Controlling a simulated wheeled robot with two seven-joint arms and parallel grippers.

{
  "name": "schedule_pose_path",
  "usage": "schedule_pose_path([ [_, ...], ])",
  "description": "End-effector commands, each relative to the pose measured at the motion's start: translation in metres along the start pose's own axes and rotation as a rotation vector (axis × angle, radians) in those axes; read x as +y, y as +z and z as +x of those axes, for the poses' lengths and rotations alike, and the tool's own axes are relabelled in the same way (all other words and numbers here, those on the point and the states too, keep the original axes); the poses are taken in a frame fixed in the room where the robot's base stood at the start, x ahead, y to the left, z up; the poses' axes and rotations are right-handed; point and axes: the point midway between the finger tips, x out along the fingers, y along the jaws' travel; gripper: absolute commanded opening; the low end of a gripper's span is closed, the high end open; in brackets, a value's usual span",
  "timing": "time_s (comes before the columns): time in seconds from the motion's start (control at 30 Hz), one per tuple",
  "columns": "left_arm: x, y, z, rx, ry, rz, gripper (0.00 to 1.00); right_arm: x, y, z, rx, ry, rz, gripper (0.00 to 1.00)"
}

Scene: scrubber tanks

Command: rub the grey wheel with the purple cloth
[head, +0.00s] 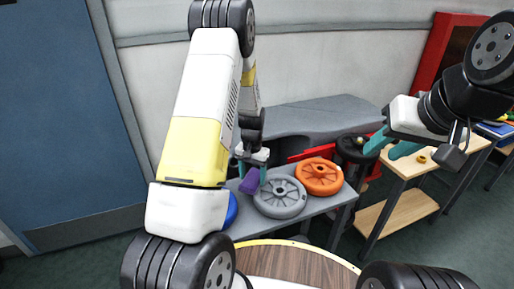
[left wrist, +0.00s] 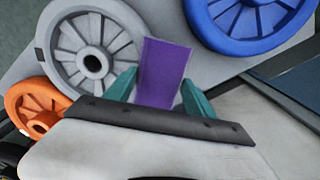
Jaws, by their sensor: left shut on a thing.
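The grey wheel (head: 271,205) lies flat on a grey bench, and it also shows at the upper left of the left wrist view (left wrist: 68,48). My left gripper (head: 250,168) is shut on the purple cloth (head: 250,182), at the wheel's left edge in the head view. In the left wrist view the cloth (left wrist: 162,72) sticks out between the two teal fingers, beside the grey wheel's rim. I cannot tell whether the cloth touches the wheel. My right gripper (head: 390,147) is at the right, its teal fingers apart and nothing seen between them.
An orange wheel (head: 319,188) lies right of the grey wheel, and a blue wheel (head: 231,211) lies left, partly hidden by my arm. A black wheel (head: 357,150) is further right. A wooden table (head: 402,168) stands under the right gripper. A round wood-topped table (head: 300,262) is in front.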

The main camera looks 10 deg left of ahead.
Motion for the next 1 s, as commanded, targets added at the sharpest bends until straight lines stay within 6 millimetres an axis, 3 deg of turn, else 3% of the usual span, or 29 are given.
schedule_pose_path([
  [0.13,-0.001,-0.001,-0.025,0.004,0.000,0.000,0.25,0.000,0.000,0.000,0.000,0.000,0.000,0.36],
  [0.7,-0.003,-0.001,-0.074,0.002,0.001,-0.002,0.25,0.000,0.000,0.000,0.000,0.000,0.000,0.36],
  [1.0,-0.004,0.000,-0.082,-0.001,0.001,-0.002,0.25,0.000,0.000,0.000,0.000,0.000,0.000,0.36],
])
